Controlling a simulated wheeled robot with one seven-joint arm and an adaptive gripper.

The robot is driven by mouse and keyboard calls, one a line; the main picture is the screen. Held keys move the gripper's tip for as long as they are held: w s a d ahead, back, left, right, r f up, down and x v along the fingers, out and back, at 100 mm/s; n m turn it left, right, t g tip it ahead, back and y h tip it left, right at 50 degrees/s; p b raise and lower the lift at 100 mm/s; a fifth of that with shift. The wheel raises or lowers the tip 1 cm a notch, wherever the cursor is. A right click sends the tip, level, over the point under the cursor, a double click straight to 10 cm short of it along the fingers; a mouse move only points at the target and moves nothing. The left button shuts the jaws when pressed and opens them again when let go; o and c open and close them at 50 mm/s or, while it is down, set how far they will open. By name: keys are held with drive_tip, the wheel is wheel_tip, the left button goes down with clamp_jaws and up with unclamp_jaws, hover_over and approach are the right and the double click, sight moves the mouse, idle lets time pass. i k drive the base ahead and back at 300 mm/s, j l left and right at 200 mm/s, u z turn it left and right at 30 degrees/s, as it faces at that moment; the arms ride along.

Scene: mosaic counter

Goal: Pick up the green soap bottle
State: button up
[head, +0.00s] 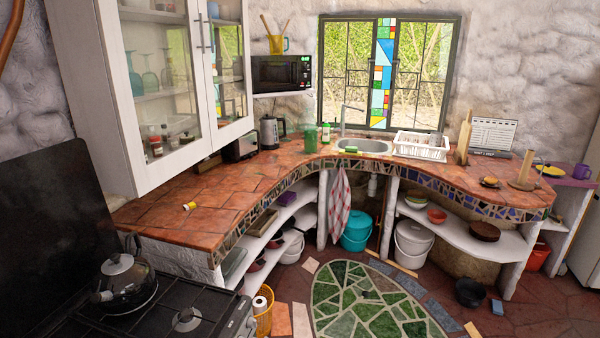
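Two green containers stand side by side on the tiled counter, just left of the sink. The left one is a wider, translucent green container (310,139). The right one is a smaller green bottle (326,133) with a pale top. They are small in the head view, and I cannot tell for certain which is the soap bottle. Both look upright. My gripper is not in view.
The red-brown counter (225,185) curves around the corner. Near the green containers are a kettle (270,132), a toaster (241,147), the sink (362,147) and a white dish rack (421,146). A stove (150,320) stands front left. Floor shows around the green mosaic (365,300).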

sight(325, 138)
drive_tip(key=i+j, duration=0.1)
drive_tip(key=i, duration=4.3)
drive_tip(key=i+z, duration=0.2)
drive_tip(key=i, duration=0.7)
